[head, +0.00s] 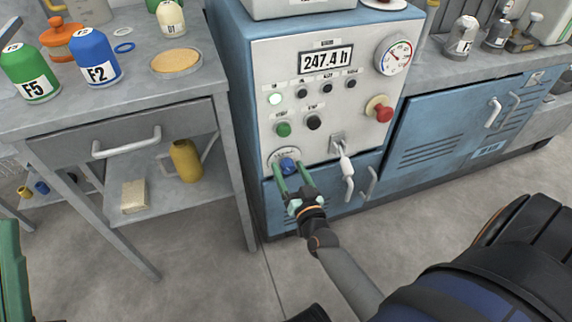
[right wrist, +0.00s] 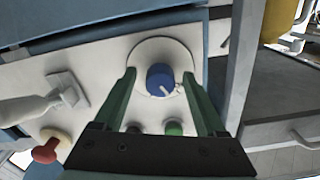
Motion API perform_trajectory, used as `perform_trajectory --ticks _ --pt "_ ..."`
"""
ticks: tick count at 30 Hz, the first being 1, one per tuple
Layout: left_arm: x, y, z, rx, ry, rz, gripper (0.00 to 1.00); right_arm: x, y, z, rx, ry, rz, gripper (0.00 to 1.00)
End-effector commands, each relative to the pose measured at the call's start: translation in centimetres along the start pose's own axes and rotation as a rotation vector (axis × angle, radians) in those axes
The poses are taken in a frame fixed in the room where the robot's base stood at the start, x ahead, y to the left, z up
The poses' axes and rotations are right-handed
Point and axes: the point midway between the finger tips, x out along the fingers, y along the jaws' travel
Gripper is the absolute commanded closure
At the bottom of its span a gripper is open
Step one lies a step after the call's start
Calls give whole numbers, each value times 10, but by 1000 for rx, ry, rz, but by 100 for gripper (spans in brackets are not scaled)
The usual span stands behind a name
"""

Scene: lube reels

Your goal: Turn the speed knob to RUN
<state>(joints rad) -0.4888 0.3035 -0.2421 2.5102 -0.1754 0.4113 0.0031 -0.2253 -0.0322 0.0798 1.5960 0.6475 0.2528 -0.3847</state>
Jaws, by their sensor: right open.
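The speed knob (head: 288,165) is blue and sits on a round pale dial plate low on the control panel's left side. In the right wrist view the knob (right wrist: 160,78) shows a white pointer mark toward its lower right. My right gripper (head: 290,170) is open, with one green finger on each side of the knob. In the right wrist view the gripper (right wrist: 157,72) shows gaps between both fingers and the knob. The dial lettering is too small to read. A green piece at the lower left edge, probably part of my left gripper (head: 12,272), is mostly cut off.
The panel (head: 325,115) carries a red knob (head: 379,108), green button (head: 283,129), black button (head: 314,122) and a white-handled lever (head: 345,160) right of the gripper. A grey bench (head: 150,95) with bottles stands left. Blue cabinet doors (head: 440,125) are right.

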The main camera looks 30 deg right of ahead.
Motion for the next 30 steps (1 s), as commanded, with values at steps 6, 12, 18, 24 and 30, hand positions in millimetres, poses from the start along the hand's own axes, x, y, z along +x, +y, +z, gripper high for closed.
perform_trajectory --ticks 6,12,18,24,30 --pt "0 1 0 0 0 5 100 0 0 0 0 0 0 26" --pt "0 1 0 0 0 8 100 0 0 0 0 0 0 40" --pt "0 2 0 1 0 9 100 0 0 0 0 0 0 62" --pt "0 2 0 1 1 9 100 0 0 0 0 0 0 85" --pt "0 1 0 2 1 8 100 0 0 0 0 1 1 100"
